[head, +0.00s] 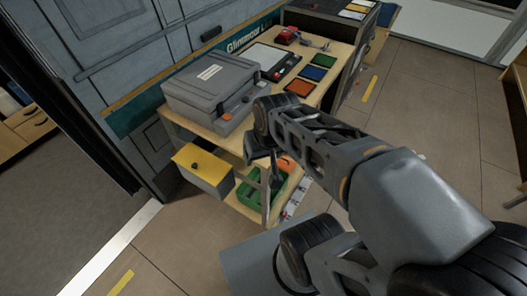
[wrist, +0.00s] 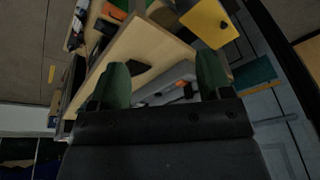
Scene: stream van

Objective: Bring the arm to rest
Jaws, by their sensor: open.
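My arm (head: 318,145) reaches from the lower right of the head view toward the wooden bench, its wrist end beside the bench's front edge. In the wrist view my gripper (wrist: 164,80) is open, its two dark green fingers wide apart with nothing held between them. The wooden bench top (wrist: 135,52) and part of the grey case show beyond the fingers. In the head view the wrist and arm hide part of the bench front, and the fingertips are hard to make out.
A grey case (head: 212,88) stands on the bench. Coloured trays (head: 312,73) and a red tool (head: 288,35) lie farther back. A green crate (head: 262,190) sits below. Floor at right is open.

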